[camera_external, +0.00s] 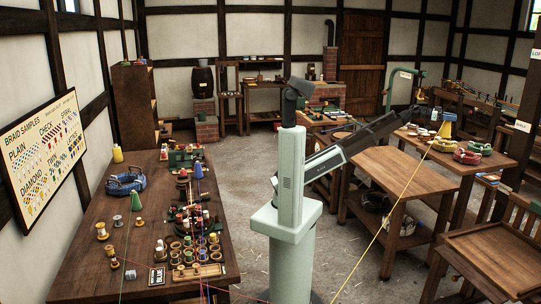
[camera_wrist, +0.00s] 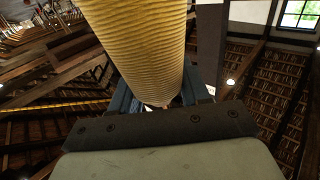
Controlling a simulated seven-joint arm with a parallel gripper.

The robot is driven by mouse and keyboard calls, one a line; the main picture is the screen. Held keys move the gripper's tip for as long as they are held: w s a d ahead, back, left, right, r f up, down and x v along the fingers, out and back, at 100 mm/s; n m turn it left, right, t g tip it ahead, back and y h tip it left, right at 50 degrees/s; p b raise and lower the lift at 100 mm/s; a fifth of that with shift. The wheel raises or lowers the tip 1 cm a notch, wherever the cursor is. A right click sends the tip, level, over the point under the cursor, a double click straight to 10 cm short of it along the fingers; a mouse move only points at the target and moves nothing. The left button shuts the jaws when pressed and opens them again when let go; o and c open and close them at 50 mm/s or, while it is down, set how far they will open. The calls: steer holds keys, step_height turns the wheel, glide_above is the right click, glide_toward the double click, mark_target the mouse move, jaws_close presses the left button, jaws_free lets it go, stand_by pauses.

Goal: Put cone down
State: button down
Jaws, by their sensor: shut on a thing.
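A yellow cone (camera_external: 445,130) of ridged thread is at the end of my outstretched arm in the external view, over the right-hand table (camera_external: 492,172). A yellow thread runs from it down to the lower left. My gripper (camera_external: 437,115) is shut on the cone. In the wrist view the yellow cone (camera_wrist: 145,45) fills the upper middle, between dark blue jaw parts, and covers most of the fingertips. I cannot tell whether the cone touches the tabletop.
A red coil (camera_external: 467,157) and a green coil (camera_external: 480,148) lie right of the cone. Small pale pots (camera_external: 421,132) stand left of it. A lower bare bench (camera_external: 395,170) is nearer. The long left table (camera_external: 105,250) holds spools, a blue cone (camera_external: 198,171) and a green cone (camera_external: 136,200).

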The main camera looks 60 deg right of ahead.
mark_target(448, 136)
steer(key=shift+a+f, duration=0.35)
steer(key=shift+f, duration=5)
steer(key=c, duration=0.5)
jaws_free()
steer(key=w, duration=1.2)
steer(key=shift+d, duration=0.2)
